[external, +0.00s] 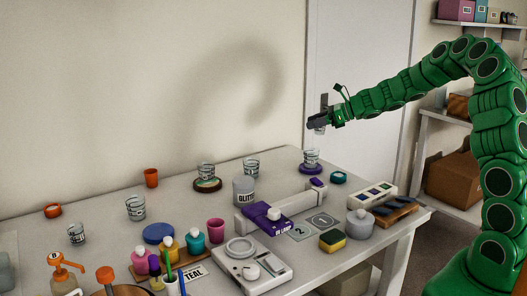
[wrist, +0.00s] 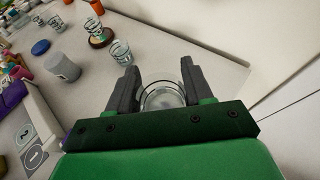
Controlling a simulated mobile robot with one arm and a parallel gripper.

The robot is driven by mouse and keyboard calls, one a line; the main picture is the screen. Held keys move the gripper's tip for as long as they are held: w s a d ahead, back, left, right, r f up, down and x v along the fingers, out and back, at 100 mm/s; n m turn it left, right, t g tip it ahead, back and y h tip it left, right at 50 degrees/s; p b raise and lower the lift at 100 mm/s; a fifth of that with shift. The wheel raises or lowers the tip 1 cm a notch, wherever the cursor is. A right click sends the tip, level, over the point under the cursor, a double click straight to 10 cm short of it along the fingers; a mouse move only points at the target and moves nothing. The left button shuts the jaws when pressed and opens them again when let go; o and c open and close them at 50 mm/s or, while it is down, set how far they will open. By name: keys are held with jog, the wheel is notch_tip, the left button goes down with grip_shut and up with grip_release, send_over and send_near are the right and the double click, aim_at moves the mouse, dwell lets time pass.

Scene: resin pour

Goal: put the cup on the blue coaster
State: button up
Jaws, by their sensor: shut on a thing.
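A clear cup (external: 311,157) shows at the table's far right, over a purple coaster (external: 311,169). In the wrist view the clear cup (wrist: 162,97) is between the two dark fingers of my gripper (wrist: 158,85), which is shut on it. In the external view my gripper (external: 318,121) shows above that cup; finger contact is too small to make out there. The blue coaster (external: 158,233) lies bare on the table, left of the middle, and shows at the upper left of the wrist view (wrist: 40,47).
A grey glitter bottle (external: 244,191), a cup on a wooden coaster (external: 207,185) and another clear cup (external: 251,168) stand between my gripper and the blue coaster. The back right is clearer.

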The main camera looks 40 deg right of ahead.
jog(key=shift+s, duration=0.25)
jog(key=shift+a, duration=0.15)
jog(key=a+n+g+y, duration=0.2)
jog(key=a, duration=1.3)
jog(key=s+a+r+n+g+y, duration=0.1)
jog(key=s+a+n+g, duration=0.15)
jog(key=s+a, duration=0.7)
jog(key=s+a+n+g, duration=0.2)
jog(key=s+a+g, duration=0.1)
jog(key=a, duration=1.4)
jog(key=s+a+r+n+g+y, duration=0.1)
jog(key=s+a+n+g, duration=0.15)
jog(key=s+a, duration=0.75)
send_over(155, 231)
jog(key=s, duration=0.1)
jog(key=f, duration=0.5)
jog(key=d+f, duration=0.1)
jog(key=f, duration=0.2)
jog(key=shift+f, duration=0.25)
jog(key=shift+w+a+f, duration=0.25)
jog(key=shift+a+f, duration=0.05)
jog(key=shift+f, duration=0.15)
jog(key=shift+w+a+f, duration=0.25)
jog(key=shift+a+f, duration=0.05)
jog(key=shift+f, duration=1.6)
